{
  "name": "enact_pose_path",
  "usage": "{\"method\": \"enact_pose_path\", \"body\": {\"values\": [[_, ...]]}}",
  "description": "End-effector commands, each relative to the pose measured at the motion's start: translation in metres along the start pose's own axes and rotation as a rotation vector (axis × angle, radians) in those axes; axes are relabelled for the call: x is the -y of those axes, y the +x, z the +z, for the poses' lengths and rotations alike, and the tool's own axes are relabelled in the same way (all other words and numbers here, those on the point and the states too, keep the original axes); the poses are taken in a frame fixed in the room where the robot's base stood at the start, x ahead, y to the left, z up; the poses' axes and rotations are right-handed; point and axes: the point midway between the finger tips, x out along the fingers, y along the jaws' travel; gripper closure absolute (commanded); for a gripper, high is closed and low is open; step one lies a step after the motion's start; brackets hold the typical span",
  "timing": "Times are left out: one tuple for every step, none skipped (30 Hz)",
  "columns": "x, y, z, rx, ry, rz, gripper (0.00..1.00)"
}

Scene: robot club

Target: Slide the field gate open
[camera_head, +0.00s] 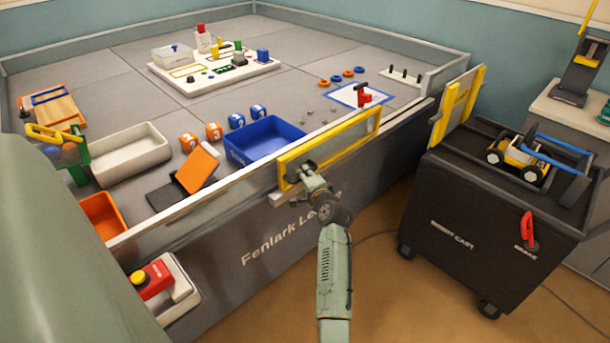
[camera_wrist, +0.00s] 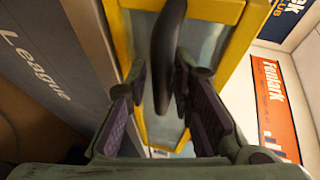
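The field gate (camera_head: 332,134) is a clear panel in a yellow frame, set in the front wall of the grey field. It also fills much of the wrist view, where its yellow frame (camera_wrist: 228,12) shows close up. A dark curved handle (camera_wrist: 166,50) stands out from the panel. My gripper (camera_head: 308,176) is at the lower left part of the gate, on the outer side of the wall. In the wrist view my gripper (camera_wrist: 160,80) is open, with one finger on each side of the handle and gaps visible. In the head view my gripper hides the handle.
A black cart (camera_head: 480,215) stands right of the field, carrying a yellow toy vehicle (camera_head: 520,158). Inside the wall are a blue bin (camera_head: 262,138), a white bin (camera_head: 130,152) and an orange ramp (camera_head: 198,168). A red switch box (camera_head: 160,280) is at the lower left.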

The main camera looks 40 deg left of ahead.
Motion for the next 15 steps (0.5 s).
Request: {"method": "enact_pose_path", "body": {"values": [[0.0005,-0.0001,-0.0009,-0.002,-0.001,-0.001,0.72],[0.0007,-0.0001,-0.0011,-0.002,-0.001,-0.001,0.71],[0.0009,-0.0001,-0.0013,-0.003,-0.001,-0.002,0.68],[0.0010,-0.0001,-0.0015,-0.003,-0.001,-0.002,0.67],[0.0011,-0.0001,-0.0017,-0.003,-0.001,-0.002,0.67],[0.0013,-0.0001,-0.0018,-0.004,-0.001,-0.002,0.67],[0.0014,-0.0001,-0.0019,-0.004,-0.001,-0.003,0.67],[0.0015,-0.0001,-0.0021,-0.004,-0.001,-0.003,0.67],[0.0016,-0.0001,-0.0022,-0.004,-0.002,-0.003,0.67],[0.0016,-0.0001,-0.0022,-0.005,-0.002,-0.003,0.67],[0.0017,-0.0001,-0.0023,-0.005,-0.002,-0.003,0.67],[0.0017,-0.0005,-0.0024,-0.005,-0.002,-0.003,0.67],[0.0016,-0.0013,-0.0025,-0.005,-0.002,-0.003,0.67],[0.0015,-0.0026,-0.0026,-0.005,-0.002,-0.003,0.67],[0.0013,-0.0053,-0.0027,-0.005,-0.002,-0.003,0.67]]}}
